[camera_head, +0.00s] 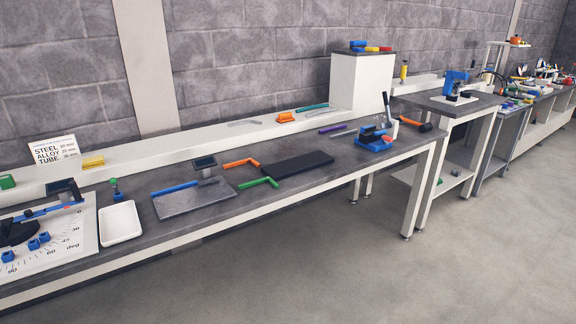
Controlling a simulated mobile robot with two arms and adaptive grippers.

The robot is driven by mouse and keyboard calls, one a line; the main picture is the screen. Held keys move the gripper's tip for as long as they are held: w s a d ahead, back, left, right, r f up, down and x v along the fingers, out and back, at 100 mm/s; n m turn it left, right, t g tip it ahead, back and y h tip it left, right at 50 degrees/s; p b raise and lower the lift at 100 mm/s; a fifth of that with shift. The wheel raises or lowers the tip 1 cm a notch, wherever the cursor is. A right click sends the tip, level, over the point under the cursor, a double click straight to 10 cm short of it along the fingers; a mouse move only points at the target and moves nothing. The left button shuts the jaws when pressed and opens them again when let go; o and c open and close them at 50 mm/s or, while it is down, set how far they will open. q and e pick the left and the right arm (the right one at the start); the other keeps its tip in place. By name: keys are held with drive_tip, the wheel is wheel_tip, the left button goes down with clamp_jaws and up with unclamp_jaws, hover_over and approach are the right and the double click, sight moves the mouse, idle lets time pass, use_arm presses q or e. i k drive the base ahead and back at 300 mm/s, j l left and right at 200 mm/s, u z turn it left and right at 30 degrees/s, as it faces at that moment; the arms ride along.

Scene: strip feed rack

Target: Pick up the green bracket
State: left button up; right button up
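A green bar-like piece (258,182), which may be the green bracket, lies on the grey workbench (225,210), in front of the left end of a black slab. It looks bent at its right end. A similar orange bent piece (240,163) lies just behind it. Another small green object (7,181) sits at the far left edge on the white back ledge; its shape is partly cut off by the frame. Neither of my grippers is in view.
A black slab (300,165) lies right of the green piece. A grey plate with a blue bar (185,198), a white tray (121,222) and an angle-marked board (75,240) are to the left. A blue lever tool (374,139) stands right. The floor in front (400,275) is clear.

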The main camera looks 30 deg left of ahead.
sight(244, 185)
drive_tip(key=i+l+u, duration=0.1)
drive_tip(key=i+u, duration=0.2)
drive_tip(key=i, duration=0.15)
drive_tip(key=i+l+u, duration=0.15)
drive_tip(key=i+u, duration=0.15)
drive_tip(key=i, duration=0.2)
drive_tip(key=i+l+u, duration=0.3)
drive_tip(key=i, duration=0.15)
